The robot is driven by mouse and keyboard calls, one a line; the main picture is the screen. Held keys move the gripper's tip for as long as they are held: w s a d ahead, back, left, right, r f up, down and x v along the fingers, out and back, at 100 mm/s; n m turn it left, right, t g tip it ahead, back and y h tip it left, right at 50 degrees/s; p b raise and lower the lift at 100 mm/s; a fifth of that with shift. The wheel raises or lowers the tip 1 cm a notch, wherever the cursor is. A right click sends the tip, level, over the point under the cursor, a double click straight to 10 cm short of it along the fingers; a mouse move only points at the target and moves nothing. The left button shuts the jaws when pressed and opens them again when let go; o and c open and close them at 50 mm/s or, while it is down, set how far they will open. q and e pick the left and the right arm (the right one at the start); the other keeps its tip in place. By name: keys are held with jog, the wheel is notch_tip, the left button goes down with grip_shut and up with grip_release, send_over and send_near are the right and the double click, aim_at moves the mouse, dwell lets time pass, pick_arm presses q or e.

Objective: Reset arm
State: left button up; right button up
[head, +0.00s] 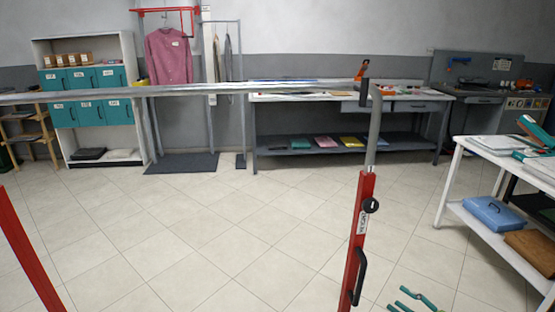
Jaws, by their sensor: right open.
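My right gripper (412,300) shows at the bottom edge, right of centre, as teal fingers that stand apart. It is open, with nothing seen between the fingers, and it is over the tiled floor. The rest of it is cut off by the picture's edge. My left gripper is not in view.
A rack with a red post (359,240) and a silver crossbar (215,89) stands close in front. Another red post (28,250) is at left. A white table (452,185) with items stands at right. A long workbench (270,98) is at the back. The middle floor is clear.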

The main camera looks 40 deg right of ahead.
jog(key=s+a+f+m+g+h, duration=0.1)
jog(key=s+a+f+g, duration=0.15)
jog(key=f, duration=0.55)
jog(key=s+a+f+g+h, duration=0.1)
jog(key=s+f+g+h, duration=0.2)
jog(key=f, duration=0.6)
jog(key=s+a+f+m+g, duration=0.15)
jog(key=s+f, duration=0.25)
jog(key=f, duration=0.4)
jog(key=s+a+f+n+g+y, duration=0.1)
jog(key=s+a+f+g, duration=0.2)
jog(key=a+f, duration=0.3)
jog(key=s+a+f+n+g+y, duration=0.1)
jog(key=s+a+f+n+g, duration=0.1)
jog(key=a, duration=1.1)
jog(key=s+a+f+n+g, duration=0.1)
jog(key=s+a+f+g, duration=0.4)
jog(key=a+f, duration=0.4)
jog(key=shift+s+a+f+y, duration=0.4)
jog(key=shift+s+a, duration=0.25)
jog(key=shift+s, duration=0.2)
jog(key=shift+c, duration=1.2)
